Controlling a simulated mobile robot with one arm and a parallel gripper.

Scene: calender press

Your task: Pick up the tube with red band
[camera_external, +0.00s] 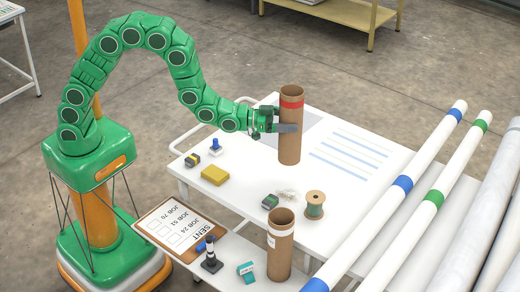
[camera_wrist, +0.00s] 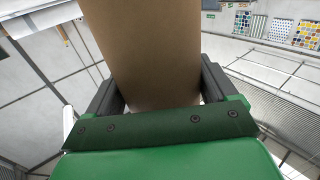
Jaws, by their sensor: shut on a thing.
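The brown cardboard tube with the red band (camera_external: 290,142) stands upright over the far part of the white table (camera_external: 235,190). Its red band is near the top, just under the open rim. My gripper (camera_external: 288,127) reaches it from the left, with its jaws shut around the tube below the band. In the wrist view the tube (camera_wrist: 145,50) fills the middle between the two dark fingers of my gripper (camera_wrist: 155,95). The band is out of that view. I cannot tell whether the tube's bottom touches the table.
Long white rolls (camera_external: 400,185) with blue and green bands lie along the right.

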